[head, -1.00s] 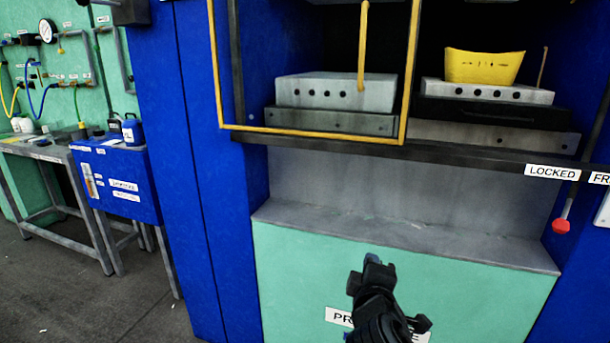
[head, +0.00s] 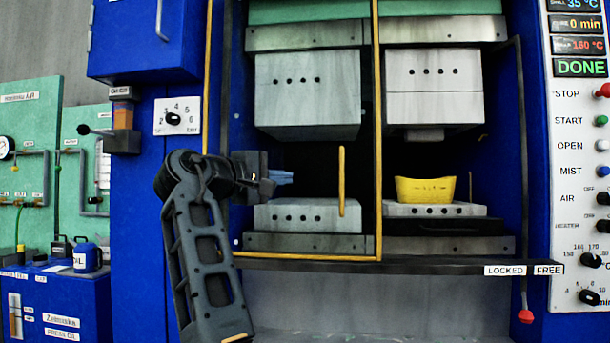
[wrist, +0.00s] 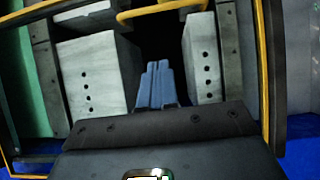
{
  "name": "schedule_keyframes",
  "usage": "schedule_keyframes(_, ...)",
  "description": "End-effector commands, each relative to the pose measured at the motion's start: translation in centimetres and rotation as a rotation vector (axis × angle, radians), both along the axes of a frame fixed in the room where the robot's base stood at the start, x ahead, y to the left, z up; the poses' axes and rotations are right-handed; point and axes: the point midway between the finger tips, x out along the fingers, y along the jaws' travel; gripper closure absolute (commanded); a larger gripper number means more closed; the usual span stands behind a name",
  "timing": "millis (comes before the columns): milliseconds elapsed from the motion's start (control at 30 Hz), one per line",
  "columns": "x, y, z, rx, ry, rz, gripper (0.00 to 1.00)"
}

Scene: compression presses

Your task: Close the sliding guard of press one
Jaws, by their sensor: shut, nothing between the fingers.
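The sliding guard of the press is a yellow-edged frame (head: 378,120) over the left half of the press opening. Its upright yellow handle (head: 341,180) stands inside the frame, towards its right edge; the handle also shows at the top of the wrist view (wrist: 165,8). The right half of the opening is uncovered. My gripper (head: 284,177) is level with the handle and to its left in the head view, apart from it. Its blue fingers (wrist: 157,84) are together and empty. How far they are from the guard in depth I cannot tell.
A yellow part (head: 425,189) sits on the lower right platen. A dark rail (head: 440,267) with LOCKED and FREE labels runs below the opening, with a red-knobbed lever (head: 526,315) at its right. The control panel (head: 580,190) reads DONE.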

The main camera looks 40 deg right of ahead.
Motion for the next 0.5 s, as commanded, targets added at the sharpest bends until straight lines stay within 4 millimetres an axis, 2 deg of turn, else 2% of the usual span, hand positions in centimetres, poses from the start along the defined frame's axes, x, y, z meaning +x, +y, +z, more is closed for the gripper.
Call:
schedule_keyframes(100,-0.5,-0.1,1.5,0.008,-0.004,-0.030,1.00)
schedule_keyframes(267,-0.6,-1.1,1.8,0.010,-0.003,-0.037,1.00)
schedule_keyframes(500,-0.3,-5.3,1.8,0.009,-0.002,-0.037,1.00)
